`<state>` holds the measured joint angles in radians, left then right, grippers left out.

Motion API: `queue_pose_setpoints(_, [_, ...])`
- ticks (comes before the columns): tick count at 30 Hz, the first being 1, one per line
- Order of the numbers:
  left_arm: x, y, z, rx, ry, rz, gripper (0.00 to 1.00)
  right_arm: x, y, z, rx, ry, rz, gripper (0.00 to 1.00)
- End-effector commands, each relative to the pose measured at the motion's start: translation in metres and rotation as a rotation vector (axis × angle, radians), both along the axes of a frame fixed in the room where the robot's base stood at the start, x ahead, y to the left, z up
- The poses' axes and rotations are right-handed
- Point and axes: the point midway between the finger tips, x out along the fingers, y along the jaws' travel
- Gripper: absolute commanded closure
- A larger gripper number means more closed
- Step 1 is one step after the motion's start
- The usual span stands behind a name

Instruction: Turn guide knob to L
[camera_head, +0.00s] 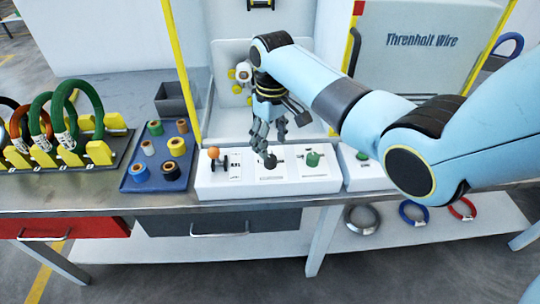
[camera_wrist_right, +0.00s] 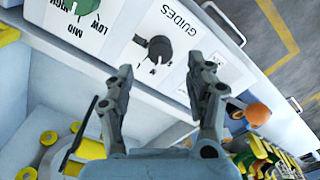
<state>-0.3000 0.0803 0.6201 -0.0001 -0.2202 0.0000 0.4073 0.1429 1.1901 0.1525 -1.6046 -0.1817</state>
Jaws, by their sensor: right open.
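The guide knob (camera_head: 270,160) is a black knob in the middle of the white control panel (camera_head: 225,183). In the right wrist view the black knob (camera_wrist_right: 159,48) sits on a white plate marked "GUIDES". My right gripper (camera_head: 268,138) is above and behind the knob in the head view. In the right wrist view its fingers (camera_wrist_right: 161,70) are apart, with the knob beyond the gap between the tips. Nothing is held. My left gripper is not in view.
A green knob (camera_head: 312,158) marked LOW, MID and HIGH is on one side of the guide knob. An orange ball lever (camera_head: 213,153) is on the other. A blue tray (camera_head: 133,180) of spools and a rack of coils (camera_head: 70,150) stand to the left.

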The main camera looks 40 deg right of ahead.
Motion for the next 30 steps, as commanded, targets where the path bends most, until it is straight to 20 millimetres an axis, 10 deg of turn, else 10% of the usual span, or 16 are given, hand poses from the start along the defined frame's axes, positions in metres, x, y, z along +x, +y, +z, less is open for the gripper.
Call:
queue_pose_setpoints(9, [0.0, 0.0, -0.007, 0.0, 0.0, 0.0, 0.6, 0.0, 0.001, -0.051, 0.0, 0.0, 0.001, 0.45])
queue_pose_setpoints(20, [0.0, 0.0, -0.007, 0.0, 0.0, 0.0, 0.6, 0.0, 0.001, -0.057, -0.001, -0.002, 0.001, 0.45])
queue_pose_setpoints(30, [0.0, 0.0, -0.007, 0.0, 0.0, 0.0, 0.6, 0.0, 0.001, -0.057, 0.0, -0.002, 0.001, 0.87])
